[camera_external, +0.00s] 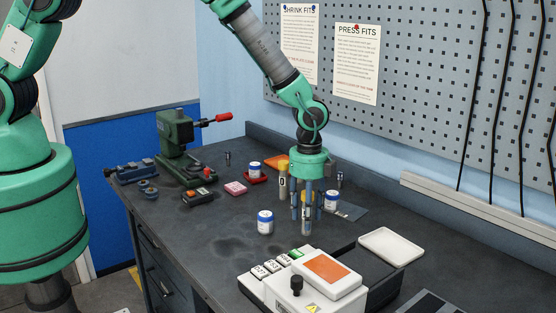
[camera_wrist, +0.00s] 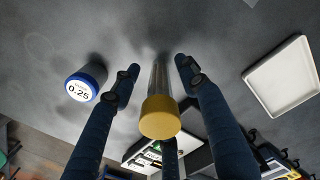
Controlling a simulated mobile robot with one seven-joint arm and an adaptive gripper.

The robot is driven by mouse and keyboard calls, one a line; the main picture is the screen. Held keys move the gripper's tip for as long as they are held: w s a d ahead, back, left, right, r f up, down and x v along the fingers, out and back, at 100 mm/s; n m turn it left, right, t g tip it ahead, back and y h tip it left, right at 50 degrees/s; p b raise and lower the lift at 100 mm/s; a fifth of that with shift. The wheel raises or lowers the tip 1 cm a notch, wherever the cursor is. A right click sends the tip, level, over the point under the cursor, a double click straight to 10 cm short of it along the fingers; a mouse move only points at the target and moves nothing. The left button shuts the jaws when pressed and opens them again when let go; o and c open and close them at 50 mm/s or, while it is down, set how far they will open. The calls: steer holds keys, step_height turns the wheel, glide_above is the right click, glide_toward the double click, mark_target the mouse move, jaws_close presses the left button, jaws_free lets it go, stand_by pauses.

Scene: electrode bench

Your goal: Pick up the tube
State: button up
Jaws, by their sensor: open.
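In the wrist view, a clear tube with a yellow cap (camera_wrist: 160,118) stands between the dark blue fingers of my gripper (camera_wrist: 157,66), cap towards the camera. The fingers are open, with a gap visible on either side of the tube. In the external view, my gripper (camera_external: 306,220) points straight down, low over the bench. A yellow-capped tube (camera_external: 283,183) stands upright close to the left of the fingers there.
A blue-and-white jar (camera_external: 265,222) stands left of the gripper, another jar (camera_external: 332,201) close to its right. A white device (camera_external: 318,284) and a white tray (camera_external: 391,246) are in front. A green press (camera_external: 178,135) stands at the back left.

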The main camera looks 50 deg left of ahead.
stand_by(0.3)
jaws_close()
steer(key=shift+r, duration=0.1)
steer(key=shift+r+b, duration=0.35)
steer(key=shift+r, duration=4.6)
